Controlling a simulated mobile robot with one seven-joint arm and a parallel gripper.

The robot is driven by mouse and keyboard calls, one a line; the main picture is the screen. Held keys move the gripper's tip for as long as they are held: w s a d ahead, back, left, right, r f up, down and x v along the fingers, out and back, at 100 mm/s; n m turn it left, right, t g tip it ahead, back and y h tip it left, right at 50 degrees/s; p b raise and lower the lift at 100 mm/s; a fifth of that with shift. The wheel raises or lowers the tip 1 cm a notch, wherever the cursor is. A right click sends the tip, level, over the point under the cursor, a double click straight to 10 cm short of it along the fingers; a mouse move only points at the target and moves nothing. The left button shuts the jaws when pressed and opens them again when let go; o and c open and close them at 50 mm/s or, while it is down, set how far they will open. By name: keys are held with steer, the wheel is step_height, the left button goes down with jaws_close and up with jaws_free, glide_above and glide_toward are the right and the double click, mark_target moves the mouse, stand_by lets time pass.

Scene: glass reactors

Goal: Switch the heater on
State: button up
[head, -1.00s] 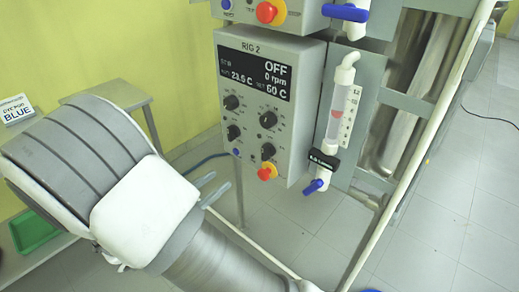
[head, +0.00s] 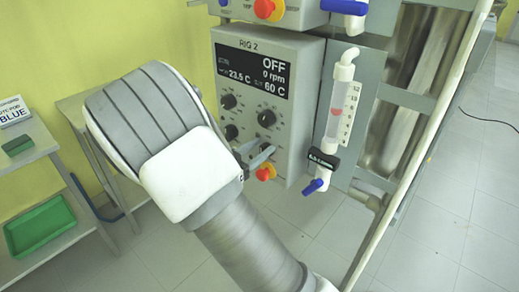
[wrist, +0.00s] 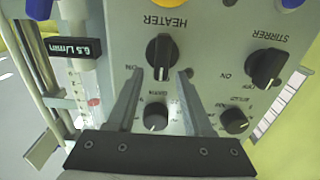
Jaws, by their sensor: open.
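The heater knob (wrist: 161,56) is a black knob with a ridge under the upside-down HEATER label in the wrist view. Its ridge stands roughly vertical in that picture, with an ON mark at its lower left. My gripper (wrist: 159,75) is open and empty, with one fingertip to each side just below the knob; contact cannot be told. In the head view my gripper (head: 257,156) is at the lower part of the RIG 2 control box (head: 306,95) and hides the heater knob. The display (head: 254,72) reads OFF, 0 rpm, 23.5 C and 60 C.
The stirrer knob (wrist: 266,66) and a smaller knob (wrist: 156,117) are close by. A red button (head: 265,173) sits below my fingers. A flow tube (head: 340,105) with a blue valve (head: 313,186) stands right of the box. A green tray (head: 40,226) is at left.

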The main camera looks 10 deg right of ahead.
steer(key=shift+w+d, duration=0.1)
jaws_close()
